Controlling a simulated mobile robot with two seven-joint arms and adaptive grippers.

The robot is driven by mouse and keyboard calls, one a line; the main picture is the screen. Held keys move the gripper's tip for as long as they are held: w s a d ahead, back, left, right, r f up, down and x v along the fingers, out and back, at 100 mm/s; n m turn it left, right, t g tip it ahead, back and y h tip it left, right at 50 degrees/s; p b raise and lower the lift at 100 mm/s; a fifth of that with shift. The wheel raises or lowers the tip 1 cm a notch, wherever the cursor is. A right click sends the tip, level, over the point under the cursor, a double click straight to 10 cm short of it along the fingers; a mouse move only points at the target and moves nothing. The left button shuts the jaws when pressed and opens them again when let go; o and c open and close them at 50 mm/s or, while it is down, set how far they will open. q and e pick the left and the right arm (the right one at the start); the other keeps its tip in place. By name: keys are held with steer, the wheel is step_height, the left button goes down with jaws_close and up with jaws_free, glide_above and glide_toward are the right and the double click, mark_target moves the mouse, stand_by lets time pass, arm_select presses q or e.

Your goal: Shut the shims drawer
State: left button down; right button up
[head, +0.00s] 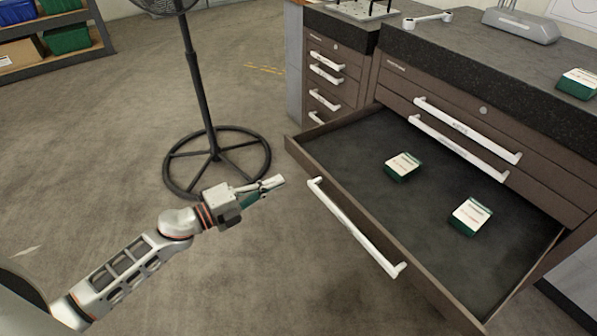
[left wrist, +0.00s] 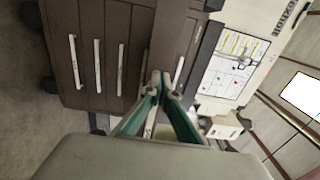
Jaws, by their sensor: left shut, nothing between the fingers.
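A wide drawer (head: 345,147) of the brown cabinet stands pulled far out in the head view. Its label cannot be read here. A long white bar handle (head: 355,228) runs along its front. Inside lie two small green-and-white boxes, one nearer the middle (head: 403,165) and one to the right (head: 470,215). My left gripper (head: 275,182) is shut and empty, left of the drawer front and apart from the handle. In the left wrist view its green-sided fingers (left wrist: 161,80) meet at the tips before a brown cabinet. My right gripper is not in view.
Closed drawers with white handles (head: 459,145) sit above the open one. A narrower cabinet (head: 330,62) stands to its left. A black fan stand (head: 214,155) is on the floor behind my left gripper. The worktop holds a wrench (head: 428,19) and another green box (head: 578,82).

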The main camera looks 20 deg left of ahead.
mark_target(309, 167)
arm_select(q)
steer(key=x, duration=0.6)
steer(key=shift+w+d, duration=0.45)
steer(key=shift+w, duration=0.1)
steer(key=shift+w+d+f, duration=0.1)
steer(key=shift+w, duration=0.05)
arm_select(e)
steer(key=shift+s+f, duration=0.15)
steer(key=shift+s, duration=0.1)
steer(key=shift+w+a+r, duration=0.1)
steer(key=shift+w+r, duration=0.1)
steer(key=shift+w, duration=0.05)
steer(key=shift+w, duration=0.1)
